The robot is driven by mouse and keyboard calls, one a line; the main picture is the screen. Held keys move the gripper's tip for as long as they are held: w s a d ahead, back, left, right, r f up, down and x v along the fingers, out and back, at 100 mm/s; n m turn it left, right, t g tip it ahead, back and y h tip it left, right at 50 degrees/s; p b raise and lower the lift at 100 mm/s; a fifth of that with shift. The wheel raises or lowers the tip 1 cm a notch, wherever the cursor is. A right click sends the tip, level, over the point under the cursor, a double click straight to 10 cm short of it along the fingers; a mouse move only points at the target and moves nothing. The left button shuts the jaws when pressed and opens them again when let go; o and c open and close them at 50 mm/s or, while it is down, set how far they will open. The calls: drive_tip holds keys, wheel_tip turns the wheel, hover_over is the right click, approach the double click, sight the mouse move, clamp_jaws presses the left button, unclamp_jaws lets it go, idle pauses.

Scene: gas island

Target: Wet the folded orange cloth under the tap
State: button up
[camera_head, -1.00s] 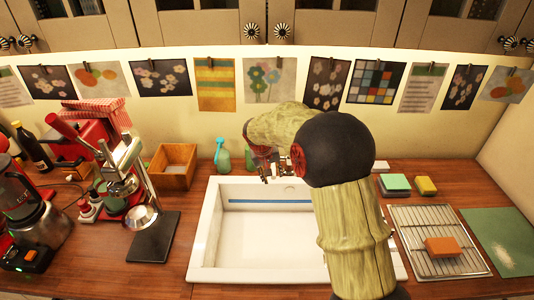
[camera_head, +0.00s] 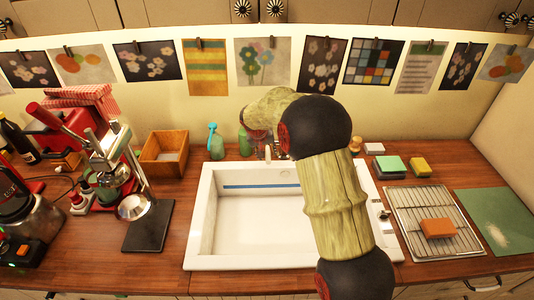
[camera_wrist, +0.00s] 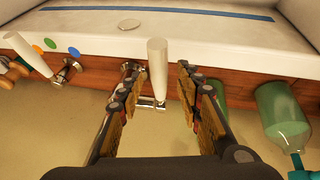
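The folded orange cloth (camera_head: 437,228) lies on a wire rack (camera_head: 414,200) right of the white sink (camera_head: 205,222), apart from my gripper. My gripper (camera_head: 268,152) is at the sink's back edge, largely hidden by my arm. In the wrist view my gripper (camera_wrist: 159,76) is open, with a finger on each side of a pale upright handle (camera_wrist: 157,65), seemingly part of the tap. Gaps show on both sides of it. Metal fittings show near its base. The tap's spout is not clear. The sink basin looks empty.
A green bottle (camera_head: 216,144) stands behind the sink, left of my gripper. Another pale stick (camera_wrist: 28,52) and coloured dots (camera_wrist: 50,43) show in the wrist view. Sponges (camera_head: 389,165) sit behind the rack. A wooden box (camera_head: 165,153) and a lever machine (camera_head: 112,165) stand left.

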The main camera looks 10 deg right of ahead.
drive_tip(key=shift+d+f, duration=0.1)
drive_tip(key=shift+f, duration=0.1)
drive_tip(key=shift+c, duration=0.4)
drive_tip(key=c, duration=0.8)
clamp_jaws()
